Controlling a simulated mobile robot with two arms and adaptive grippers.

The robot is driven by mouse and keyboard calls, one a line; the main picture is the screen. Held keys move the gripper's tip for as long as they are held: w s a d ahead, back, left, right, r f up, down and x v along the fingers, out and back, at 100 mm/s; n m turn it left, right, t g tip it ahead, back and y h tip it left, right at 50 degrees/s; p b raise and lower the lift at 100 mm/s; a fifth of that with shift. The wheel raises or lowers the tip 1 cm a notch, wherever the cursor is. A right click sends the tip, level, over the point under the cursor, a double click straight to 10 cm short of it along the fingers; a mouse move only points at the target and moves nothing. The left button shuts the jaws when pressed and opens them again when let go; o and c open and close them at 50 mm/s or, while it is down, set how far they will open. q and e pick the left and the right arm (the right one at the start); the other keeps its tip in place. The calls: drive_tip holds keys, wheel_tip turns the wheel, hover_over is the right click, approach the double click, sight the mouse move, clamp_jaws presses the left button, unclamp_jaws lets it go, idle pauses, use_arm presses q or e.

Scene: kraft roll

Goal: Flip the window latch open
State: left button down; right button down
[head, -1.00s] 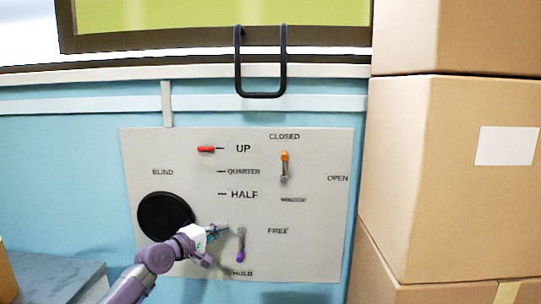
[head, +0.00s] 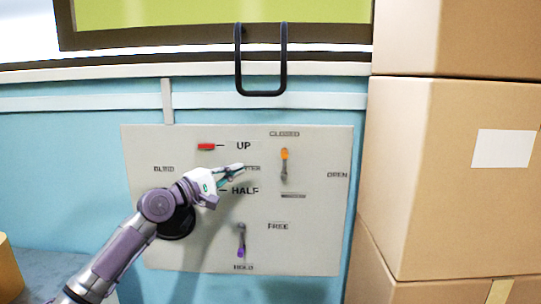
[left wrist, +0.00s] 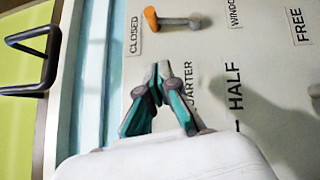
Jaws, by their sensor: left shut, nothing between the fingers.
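The window latch (head: 284,163) is a small grey lever with an orange tip on the pale panel (head: 320,250). Its orange end points up at the CLOSED label; the OPEN label is to its right. In the left wrist view the latch (left wrist: 175,21) lies near the top, with its orange end toward CLOSED. My left gripper (head: 240,170) is shut and empty, in front of the panel to the left of the latch and apart from it. Its fingertips also show in the left wrist view (left wrist: 158,70), below the latch. My right gripper is not in view.
A purple-tipped lever (head: 241,240) sits lower on the panel, between FREE and HOLD. A red marker (head: 206,147) is beside UP. A black disc (head: 178,224) is partly behind my arm. A black handle (head: 261,92) hangs above. Cardboard boxes (head: 400,180) stand close at the right.

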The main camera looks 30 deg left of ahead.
use_arm(q)
drive_tip(key=p, duration=0.3)
approach(281, 151)
drive_tip(key=w+a, duration=0.2)
drive_tip(key=w, duration=0.1)
drive_tip(key=w+d+p, duration=0.2)
drive_tip(key=shift+w+d+r, duration=0.15)
drive_tip(key=shift+w+d, duration=0.05)
drive_tip(key=shift+d, duration=0.1)
drive_tip(key=shift+w+d+p, duration=0.15)
drive_tip(key=shift+d+p, duration=0.25)
drive_tip(key=shift+a, duration=0.1)
